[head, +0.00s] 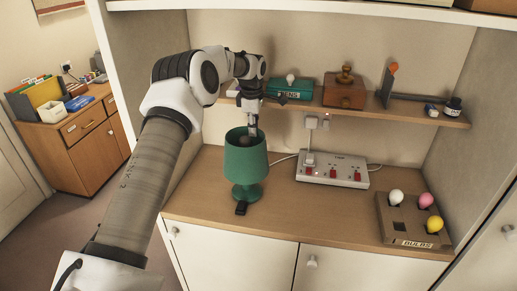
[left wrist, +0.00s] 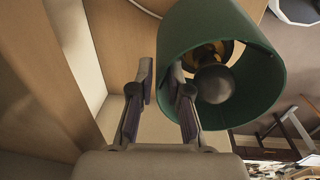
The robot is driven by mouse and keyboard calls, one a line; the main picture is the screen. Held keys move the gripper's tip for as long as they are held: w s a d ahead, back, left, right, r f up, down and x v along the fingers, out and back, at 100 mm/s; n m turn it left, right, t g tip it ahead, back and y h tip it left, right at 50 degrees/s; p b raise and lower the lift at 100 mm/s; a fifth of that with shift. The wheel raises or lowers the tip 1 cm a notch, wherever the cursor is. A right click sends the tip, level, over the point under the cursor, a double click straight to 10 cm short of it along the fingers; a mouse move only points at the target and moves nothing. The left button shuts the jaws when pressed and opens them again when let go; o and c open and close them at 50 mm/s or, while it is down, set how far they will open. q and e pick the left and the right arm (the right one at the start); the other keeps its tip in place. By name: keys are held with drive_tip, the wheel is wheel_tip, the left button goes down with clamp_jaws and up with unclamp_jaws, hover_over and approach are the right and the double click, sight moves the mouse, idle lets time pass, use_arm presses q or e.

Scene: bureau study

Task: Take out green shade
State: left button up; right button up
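The green shade (head: 240,163) sits upright on the green lamp base (head: 246,192) on the desk top. It also shows in the left wrist view (left wrist: 262,95), where I look into its open top at a dark grey bulb (left wrist: 215,84) and a yellowish fitting. My left gripper (head: 252,131) points down at the shade's top rim. In the left wrist view its fingers (left wrist: 160,75) are apart; one is outside the shade, the other overlaps the rim and seems to be inside. Contact with the wall cannot be told. My right gripper is not in view.
A white power strip (head: 332,170) with red switches lies right of the lamp. A wooden bulb holder (head: 388,226) with white, pink and yellow bulbs is at far right. The desk front centre is clear.

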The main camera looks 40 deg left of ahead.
use_arm(q)
drive_tip(key=shift+s+f, duration=0.1)
drive_tip(key=shift+f, duration=0.4)
drive_tip(key=shift+s+d+f+p, duration=0.15)
drive_tip(key=shift+f+p, duration=0.15)
drive_tip(key=shift+p, duration=0.15)
drive_tip(key=f, duration=0.1)
drive_tip(key=f+p, duration=0.1)
drive_tip(key=f, duration=0.1)
drive_tip(key=f+p, duration=0.1)
drive_tip(key=f, duration=0.1)
drive_tip(key=shift+w+a+f, duration=0.2)
drive_tip(key=shift+w+a, duration=0.1)
drive_tip(key=shift+a, duration=0.1)
drive_tip(key=shift+s+d+r, duration=0.15)
drive_tip(key=shift+r, duration=0.05)
clamp_jaws()
